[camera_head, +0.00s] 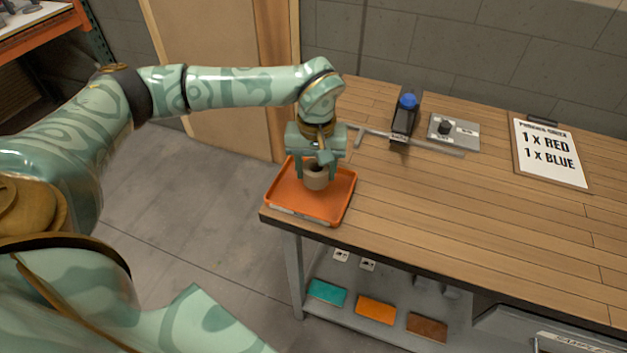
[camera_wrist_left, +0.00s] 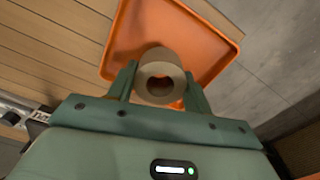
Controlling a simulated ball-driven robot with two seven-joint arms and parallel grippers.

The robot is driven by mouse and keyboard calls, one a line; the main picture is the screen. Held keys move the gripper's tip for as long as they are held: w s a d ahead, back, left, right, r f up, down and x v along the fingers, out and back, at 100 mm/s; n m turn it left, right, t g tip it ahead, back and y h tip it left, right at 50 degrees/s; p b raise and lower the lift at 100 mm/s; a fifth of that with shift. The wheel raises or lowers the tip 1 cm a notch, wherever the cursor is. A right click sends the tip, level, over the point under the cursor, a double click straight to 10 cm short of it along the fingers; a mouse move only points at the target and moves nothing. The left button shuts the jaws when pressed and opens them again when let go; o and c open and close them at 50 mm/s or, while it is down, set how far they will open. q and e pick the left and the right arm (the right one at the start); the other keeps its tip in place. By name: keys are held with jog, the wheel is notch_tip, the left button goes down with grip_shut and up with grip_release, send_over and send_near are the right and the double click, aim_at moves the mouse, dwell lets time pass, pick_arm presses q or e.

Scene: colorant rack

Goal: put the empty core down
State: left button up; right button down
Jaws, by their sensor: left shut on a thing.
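The empty core (camera_head: 317,178) is a short, greyish-tan tube with a hollow middle. My left gripper (camera_head: 316,170) is shut on it, over the orange tray (camera_head: 287,205) at the table's left corner. In the left wrist view the core (camera_wrist_left: 160,70) sits between the two fingers of my left gripper (camera_wrist_left: 160,85), and its open end faces the camera. The tray (camera_wrist_left: 200,25) lies behind it there. I cannot tell whether the core touches the tray floor. My right gripper is not in view.
On the wooden table (camera_head: 440,210) stand a dark device with a blue top (camera_head: 406,108), a grey knob plate (camera_head: 453,131) and a clipboard (camera_head: 550,153) reading 1 x RED, 1 x BLUE. A metal bar (camera_head: 430,147) lies behind the tray. The table's middle is clear.

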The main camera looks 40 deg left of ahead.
aim_at(312, 180)
pick_arm(q)
jog(key=shift+a+f, duration=0.25)
jog(key=shift+f, duration=0.05)
jog(key=f, duration=0.2)
jog(key=f+b, duration=0.1)
jog(key=shift+a+f+b, duration=0.2)
jog(key=shift+f+b, duration=0.1)
jog(key=shift+f, duration=0.05)
jog(key=shift+r, duration=0.1)
jog(key=o, duration=1)
jog(key=shift+c, duration=0.2)
notch_tip(312, 180, up, 12)
jog(key=p, duration=0.3)
jog(key=shift+p, duration=0.4)
